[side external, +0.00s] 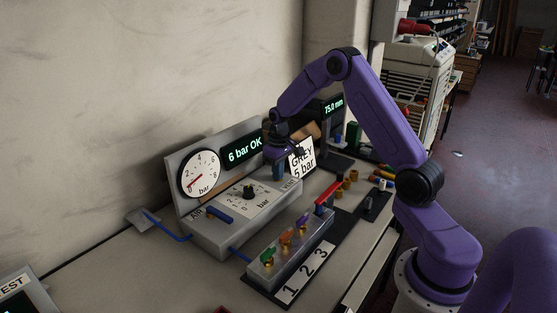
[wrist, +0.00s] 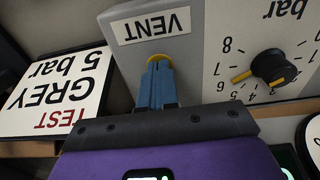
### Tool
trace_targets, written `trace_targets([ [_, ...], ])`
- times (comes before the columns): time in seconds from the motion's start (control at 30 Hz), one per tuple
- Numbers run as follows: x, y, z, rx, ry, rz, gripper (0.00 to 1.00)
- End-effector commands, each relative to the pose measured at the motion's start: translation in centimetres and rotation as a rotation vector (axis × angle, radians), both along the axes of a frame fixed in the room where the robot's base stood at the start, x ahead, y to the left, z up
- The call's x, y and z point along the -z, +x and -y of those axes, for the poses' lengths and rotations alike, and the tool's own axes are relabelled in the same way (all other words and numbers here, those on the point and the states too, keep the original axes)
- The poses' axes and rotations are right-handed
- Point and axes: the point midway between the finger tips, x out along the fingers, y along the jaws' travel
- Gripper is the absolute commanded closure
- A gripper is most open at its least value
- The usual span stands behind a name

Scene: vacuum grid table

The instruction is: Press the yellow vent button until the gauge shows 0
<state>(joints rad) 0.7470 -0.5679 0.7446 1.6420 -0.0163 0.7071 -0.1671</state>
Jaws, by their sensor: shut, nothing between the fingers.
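The yellow vent button (wrist: 156,57) shows as a yellow rim beside the VENT label (wrist: 151,25) in the wrist view. My gripper (wrist: 158,68) is shut and empty, its blue fingertips over the button and covering most of it. I cannot tell how far the button is pressed in. In the side view my gripper (side external: 278,172) points down at the far right end of the grey panel and hides the button. The white round gauge (side external: 199,173) stands at the panel's left; its red needle points lower left, at or close to 0.
A black knob (wrist: 269,66) with a yellow pointer sits beside the button. A green display (side external: 244,150) reads "6 bar OK". A sign (side external: 301,158) reads "GREY 5 bar". A block with coloured valves (side external: 285,241) and a blue lever (side external: 219,214) stand in front.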

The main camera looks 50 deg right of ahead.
Motion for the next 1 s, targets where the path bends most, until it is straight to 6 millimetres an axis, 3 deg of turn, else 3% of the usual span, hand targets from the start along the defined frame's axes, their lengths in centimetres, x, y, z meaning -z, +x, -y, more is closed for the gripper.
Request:
trace_targets([
  [0.17, -1.5, -0.4, -0.2, -0.001, 0.002, -0.011, 1.00],
  [0.5, -8.8, -0.3, -0.2, 0.000, -0.001, 0.004, 1.00],
  [0.7, -12.2, -0.4, -0.2, 0.000, -0.001, 0.003, 1.00],
  [1.0, -14.0, -0.5, -0.3, 0.000, 0.000, 0.001, 1.00],
])
